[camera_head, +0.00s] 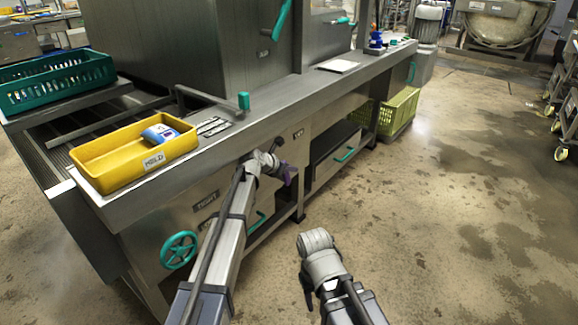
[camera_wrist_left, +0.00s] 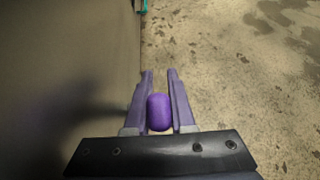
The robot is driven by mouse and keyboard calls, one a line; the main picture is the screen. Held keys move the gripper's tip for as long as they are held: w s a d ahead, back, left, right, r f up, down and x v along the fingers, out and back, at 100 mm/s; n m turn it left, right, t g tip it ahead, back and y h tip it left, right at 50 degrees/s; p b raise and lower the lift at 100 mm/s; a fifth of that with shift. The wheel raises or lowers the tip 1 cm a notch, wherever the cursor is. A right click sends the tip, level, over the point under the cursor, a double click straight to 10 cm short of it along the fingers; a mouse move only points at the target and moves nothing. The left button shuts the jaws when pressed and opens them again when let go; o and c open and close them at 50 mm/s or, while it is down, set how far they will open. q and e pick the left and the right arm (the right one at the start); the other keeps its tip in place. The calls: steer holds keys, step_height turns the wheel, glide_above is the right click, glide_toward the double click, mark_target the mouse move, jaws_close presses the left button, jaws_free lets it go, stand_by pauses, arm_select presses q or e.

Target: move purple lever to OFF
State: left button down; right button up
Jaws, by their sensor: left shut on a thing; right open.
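The purple lever (camera_wrist_left: 159,112) shows as a rounded purple knob between the two fingers of my left gripper (camera_wrist_left: 160,98) in the left wrist view. The gripper is shut on it, with one finger on each side. In the head view my left gripper (camera_head: 287,173) is at the front panel of the steel bench, below the worktop edge; the lever cannot be told apart from the purple fingers there. The lever's base is hidden. My right gripper (camera_head: 308,287) is low in front of the bench, away from the panel, and holds nothing visible; its fingers are hard to make out.
The steel worktop (camera_head: 270,118) carries a yellow tray (camera_head: 105,178) labelled MILD with a blue-and-white item. A green handwheel (camera_head: 179,250) and small label plates are on the front panel. A green-yellow crate (camera_head: 398,112) is farther back.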

arm_select(q)
steer(key=shift+w, duration=0.15)
steer(key=c, duration=0.8)
jaws_free()
steer(key=shift+d, duration=0.1)
steer(key=shift+o, duration=0.2)
steer(key=shift+s+r, duration=0.15)
steer(key=shift+s, duration=0.05)
steer(key=s+a, duration=0.7)
steer(key=s, duration=0.3)
steer(key=shift+a+r+p, duration=0.2)
steer(key=shift+a+p, duration=0.1)
steer(key=shift+a, duration=0.05)
steer(key=shift+s, duration=0.1)
